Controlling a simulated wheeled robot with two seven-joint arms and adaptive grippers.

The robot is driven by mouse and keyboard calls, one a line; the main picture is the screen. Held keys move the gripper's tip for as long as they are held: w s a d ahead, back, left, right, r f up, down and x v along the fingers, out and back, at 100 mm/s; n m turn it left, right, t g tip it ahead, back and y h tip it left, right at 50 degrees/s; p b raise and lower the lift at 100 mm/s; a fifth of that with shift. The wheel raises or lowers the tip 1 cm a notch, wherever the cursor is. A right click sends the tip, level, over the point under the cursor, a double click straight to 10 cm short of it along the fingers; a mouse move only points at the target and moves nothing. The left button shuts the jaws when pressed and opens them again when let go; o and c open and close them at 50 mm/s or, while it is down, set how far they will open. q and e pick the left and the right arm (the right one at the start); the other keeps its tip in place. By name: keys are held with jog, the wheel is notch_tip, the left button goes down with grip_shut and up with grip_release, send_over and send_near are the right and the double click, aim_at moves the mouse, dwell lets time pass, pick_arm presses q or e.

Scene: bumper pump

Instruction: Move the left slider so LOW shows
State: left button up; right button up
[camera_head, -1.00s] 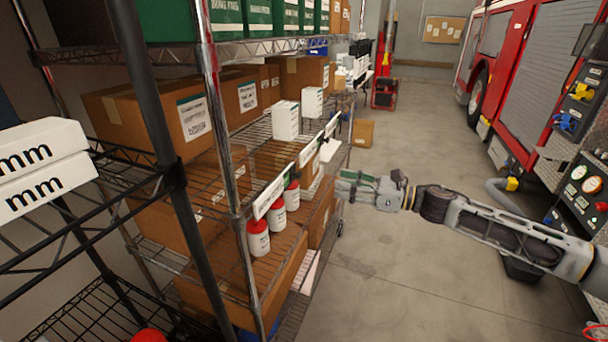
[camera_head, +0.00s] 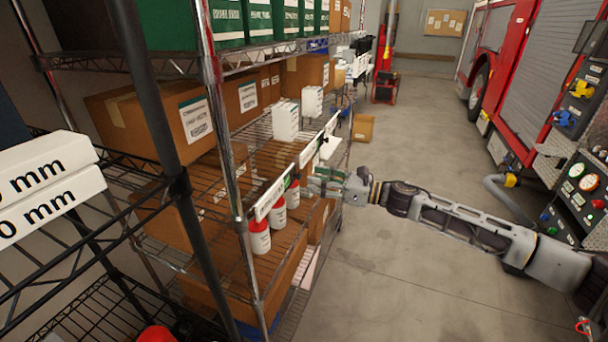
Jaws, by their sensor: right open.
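The left slider (camera_head: 271,199) is a white strip on the front edge of the wire shelf, with a small dark green patch near its far end. Its lettering is too small to read, so I cannot tell whether LOW shows. Two further white strips, a middle one (camera_head: 308,153) and a far one (camera_head: 331,124), sit along the same edge. My right gripper (camera_head: 316,183) is open at the shelf front, just right of the left slider's far end. Whether it touches the shelf or strip cannot be told. My left gripper is out of view.
White bottles with red caps (camera_head: 260,238) stand just below the left slider. Cardboard boxes (camera_head: 185,118) fill the shelves. A dark rack post (camera_head: 160,110) stands in the near left. The floor (camera_head: 400,160) right of the shelf is mostly clear, up to a red fire truck (camera_head: 500,45).

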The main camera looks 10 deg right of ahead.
aim_at(301, 176)
jog(key=shift+p+x, duration=0.65)
jog(key=shift+x, duration=1.75)
jog(key=shift+c, duration=0.2)
grip_shut()
